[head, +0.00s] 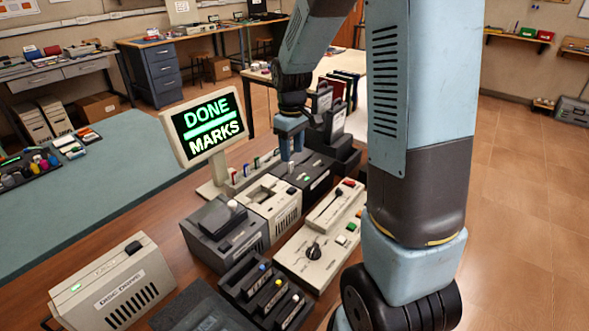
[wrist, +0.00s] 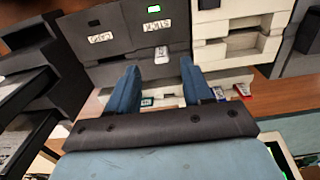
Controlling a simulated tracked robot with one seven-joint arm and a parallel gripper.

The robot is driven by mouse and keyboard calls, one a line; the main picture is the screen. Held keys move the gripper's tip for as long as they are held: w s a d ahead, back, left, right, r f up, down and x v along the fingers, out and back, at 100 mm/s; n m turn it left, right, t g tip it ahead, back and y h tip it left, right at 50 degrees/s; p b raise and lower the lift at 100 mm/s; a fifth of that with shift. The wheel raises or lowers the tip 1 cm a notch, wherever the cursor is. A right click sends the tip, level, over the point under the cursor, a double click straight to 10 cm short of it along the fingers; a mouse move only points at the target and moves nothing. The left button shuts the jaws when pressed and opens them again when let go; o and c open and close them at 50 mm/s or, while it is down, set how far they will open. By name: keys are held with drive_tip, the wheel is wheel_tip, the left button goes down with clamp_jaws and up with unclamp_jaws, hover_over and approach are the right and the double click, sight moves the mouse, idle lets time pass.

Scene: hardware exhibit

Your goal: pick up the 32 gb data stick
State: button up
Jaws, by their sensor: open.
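Several small data sticks with coloured ends stand in a pale rack behind the consoles in the head view, among them a green one (head: 246,170) and a blue one (head: 257,164). In the wrist view a small green-and-white piece (wrist: 147,101) shows between the fingers and a red one (wrist: 243,90) to their right. I cannot read any capacity label, so I cannot tell which is the 32 GB stick. My gripper (head: 291,150) points down by the right part of the rack. In the wrist view its blue fingers (wrist: 159,66) are apart, with nothing visibly clasped.
A monitor (head: 209,124) reading "DONE MARKS" stands left of the rack. Grey and beige consoles (head: 270,205) with slots crowd the front. A disc drive box (head: 115,290) is at lower left. Bare wooden tabletop (head: 150,226) lies left of the consoles.

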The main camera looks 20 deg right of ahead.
sight(291, 163)
drive_tip(key=shift+w+a+f, duration=0.15)
drive_tip(key=shift+f, duration=2.5)
clamp_jaws()
